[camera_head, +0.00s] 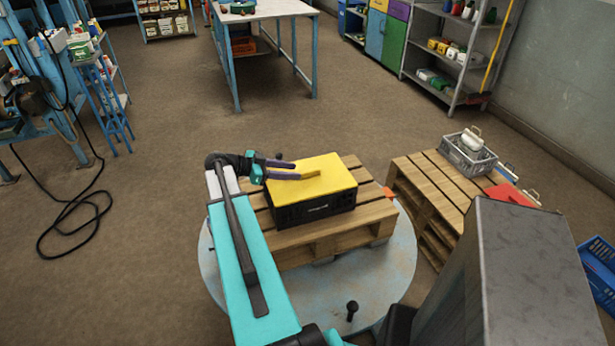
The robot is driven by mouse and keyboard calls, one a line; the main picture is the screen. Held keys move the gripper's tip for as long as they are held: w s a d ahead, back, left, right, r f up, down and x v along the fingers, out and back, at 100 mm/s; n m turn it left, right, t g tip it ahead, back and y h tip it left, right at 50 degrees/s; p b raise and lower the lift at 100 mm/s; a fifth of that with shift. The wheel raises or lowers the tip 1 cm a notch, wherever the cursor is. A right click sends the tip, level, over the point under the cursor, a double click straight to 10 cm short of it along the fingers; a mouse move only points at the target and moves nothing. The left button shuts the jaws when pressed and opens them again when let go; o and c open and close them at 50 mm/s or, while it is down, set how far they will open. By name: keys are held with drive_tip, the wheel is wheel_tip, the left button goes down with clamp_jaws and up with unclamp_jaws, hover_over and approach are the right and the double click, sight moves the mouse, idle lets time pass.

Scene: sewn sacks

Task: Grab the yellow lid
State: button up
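The yellow lid (325,180) lies flat on a black crate (316,208), which stands on a wooden pallet. A raised yellow handle bar (308,174) runs across the lid's top. My gripper (296,170) reaches in from the left over the lid's left part. Its two purple fingers point right towards the handle and show a gap between them, so it looks open. The fingertips are close to the handle's left part; I cannot tell whether they touch it.
The pallet (335,237) rests on a round pale-blue platform (390,275). A second pallet (432,190) at the right bears a grey crate (467,154) and a red item (510,194). A blue-legged table (265,10) stands behind. The floor between is clear.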

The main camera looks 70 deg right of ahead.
sight(304, 172)
drive_tip(key=shift+s+d, duration=0.1)
drive_tip(key=shift+d, duration=0.05)
drive_tip(key=shift+p+x, duration=0.7)
drive_tip(key=shift+x, duration=0.2)
drive_tip(key=shift+p+x, duration=0.65)
drive_tip(key=shift+x, duration=1.05)
clamp_jaws()
